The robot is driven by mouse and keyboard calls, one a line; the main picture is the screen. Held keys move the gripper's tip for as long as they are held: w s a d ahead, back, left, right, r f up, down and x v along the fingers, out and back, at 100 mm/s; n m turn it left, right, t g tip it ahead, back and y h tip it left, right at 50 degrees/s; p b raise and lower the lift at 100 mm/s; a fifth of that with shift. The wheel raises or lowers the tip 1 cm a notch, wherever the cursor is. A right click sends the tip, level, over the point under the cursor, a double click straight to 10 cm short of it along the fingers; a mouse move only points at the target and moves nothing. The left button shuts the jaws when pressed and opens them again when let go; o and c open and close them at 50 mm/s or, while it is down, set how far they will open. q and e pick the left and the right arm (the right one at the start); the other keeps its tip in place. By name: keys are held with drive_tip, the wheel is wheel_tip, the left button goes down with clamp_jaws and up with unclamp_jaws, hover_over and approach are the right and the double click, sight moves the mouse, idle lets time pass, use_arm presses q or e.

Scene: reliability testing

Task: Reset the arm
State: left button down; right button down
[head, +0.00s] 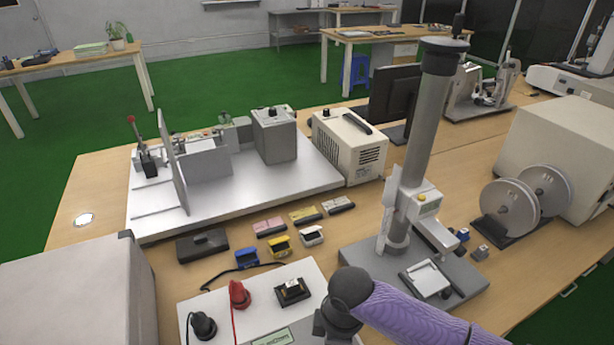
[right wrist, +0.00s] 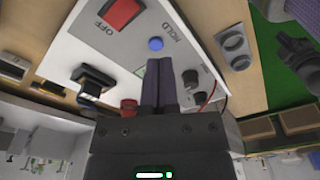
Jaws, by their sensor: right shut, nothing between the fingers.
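My right arm (head: 410,315), with a purple sleeve, comes in from the lower right in the head view and bends at a dark joint; its fingertips are hidden there. In the right wrist view my right gripper (right wrist: 159,65) is shut and empty, its two dark fingers together. It is over a white control panel (right wrist: 115,42) with a red OFF switch (right wrist: 123,13) and a blue button (right wrist: 155,43) by the word HOLD. In the head view the panel (head: 262,305) is at the bottom, partly cut off. My left gripper is not in view.
A red plug (head: 239,295), a black plug (head: 203,325) and a black socket (head: 292,292) stand on the panel. A tall grey test stand (head: 420,150) rises just behind my right arm. A large grey box (head: 75,295) is at lower left. Small coloured boxes (head: 279,246) lie mid-table.

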drive_tip(key=s+a+r+m+t+y, duration=0.25)
drive_tip(key=s+a+m, duration=0.2)
drive_tip(key=s, duration=0.35)
drive_tip(key=s+d+r+m+h, duration=0.1)
drive_tip(key=s+d+m+h, duration=0.1)
drive_tip(key=s+d+m, duration=0.3)
drive_tip(key=s+d+m+h, duration=0.1)
drive_tip(key=s+d+m, duration=0.25)
drive_tip(key=d, duration=0.35)
wheel_tip(320, 180, down, 21)
drive_tip(key=s+b, duration=0.2)
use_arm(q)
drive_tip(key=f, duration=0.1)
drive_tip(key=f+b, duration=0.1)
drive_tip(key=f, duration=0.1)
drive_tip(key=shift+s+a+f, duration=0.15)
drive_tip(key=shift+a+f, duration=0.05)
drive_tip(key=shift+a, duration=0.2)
use_arm(e)
drive_tip(key=s+d+f+g, duration=0.2)
drive_tip(key=s+d+f, duration=0.1)
drive_tip(key=s+f, duration=0.8)
drive_tip(key=shift+s+d+h, duration=0.2)
drive_tip(key=shift+s+h, duration=0.15)
drive_tip(key=shift+s, duration=0.6)
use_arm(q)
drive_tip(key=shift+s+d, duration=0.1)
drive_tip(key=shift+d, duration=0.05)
